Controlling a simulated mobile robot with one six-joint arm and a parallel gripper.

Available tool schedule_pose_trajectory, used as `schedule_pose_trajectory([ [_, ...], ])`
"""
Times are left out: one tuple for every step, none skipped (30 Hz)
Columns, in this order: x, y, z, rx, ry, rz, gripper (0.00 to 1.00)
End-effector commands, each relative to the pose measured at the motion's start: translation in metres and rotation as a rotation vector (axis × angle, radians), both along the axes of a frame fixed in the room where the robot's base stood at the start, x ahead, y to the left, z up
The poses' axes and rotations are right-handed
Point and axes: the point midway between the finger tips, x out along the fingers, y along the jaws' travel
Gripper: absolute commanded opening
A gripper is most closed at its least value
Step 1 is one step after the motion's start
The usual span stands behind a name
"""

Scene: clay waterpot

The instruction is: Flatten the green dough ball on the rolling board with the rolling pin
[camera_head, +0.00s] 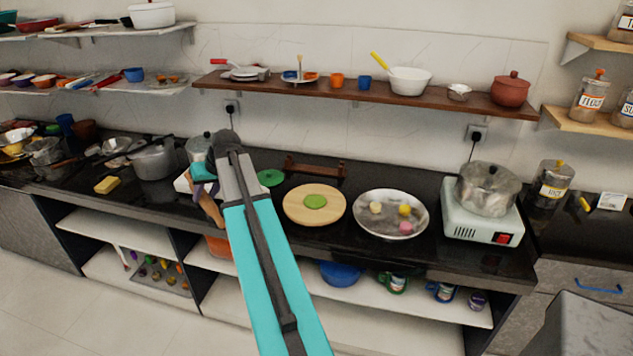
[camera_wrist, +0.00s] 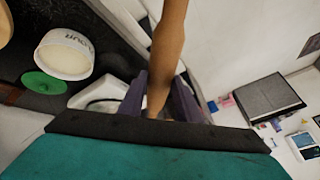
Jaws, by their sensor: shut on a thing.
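The green dough (camera_head: 316,201) lies as a flat-looking round disc on the round wooden rolling board (camera_head: 297,212) on the dark counter. The brown wooden rolling pin (camera_head: 212,210) is in my gripper (camera_head: 204,187), left of the board and apart from it. In the wrist view, the purple fingers of my gripper (camera_wrist: 160,98) are closed around the pin (camera_wrist: 168,45), near one end of it. My arm hides part of the counter beside the pin.
A metal plate (camera_head: 362,226) with several coloured dough balls stands right of the board. A green disc (camera_head: 270,177) and a wooden rack (camera_head: 314,167) lie behind it. A flour bowl (camera_wrist: 65,65) shows in the wrist view. A stove with a pot (camera_head: 487,190) is farther right.

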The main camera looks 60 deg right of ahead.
Motion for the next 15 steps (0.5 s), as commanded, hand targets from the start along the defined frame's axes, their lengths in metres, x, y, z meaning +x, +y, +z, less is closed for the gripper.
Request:
schedule_pose_trajectory([
  [-0.006,-0.022,-0.002,0.001,0.000,-0.029,0.00],
  [-0.009,-0.033,-0.004,0.000,0.000,-0.043,0.00],
  [-0.014,-0.047,-0.006,0.000,0.000,-0.065,0.00],
  [-0.018,-0.058,-0.008,0.001,0.000,-0.079,0.00],
  [-0.023,-0.069,-0.010,0.000,0.000,-0.094,0.00],
  [-0.029,-0.083,-0.012,0.000,0.000,-0.113,0.00],
  [-0.033,-0.094,-0.014,0.000,0.001,-0.128,0.00],
  [-0.038,-0.104,-0.016,0.001,0.000,-0.142,0.00],
  [-0.045,-0.118,-0.019,0.000,0.000,-0.163,0.00],
  [-0.050,-0.128,-0.021,0.000,0.000,-0.177,0.00],
  [-0.056,-0.139,-0.023,0.000,0.000,-0.193,0.00],
  [-0.063,-0.152,-0.026,0.000,0.000,-0.212,0.00],
  [-0.069,-0.162,-0.028,0.000,0.000,-0.227,0.00],
  [-0.075,-0.172,-0.030,0.000,0.001,-0.241,0.00],
  [-0.084,-0.185,-0.033,0.000,0.000,-0.261,0.00],
])
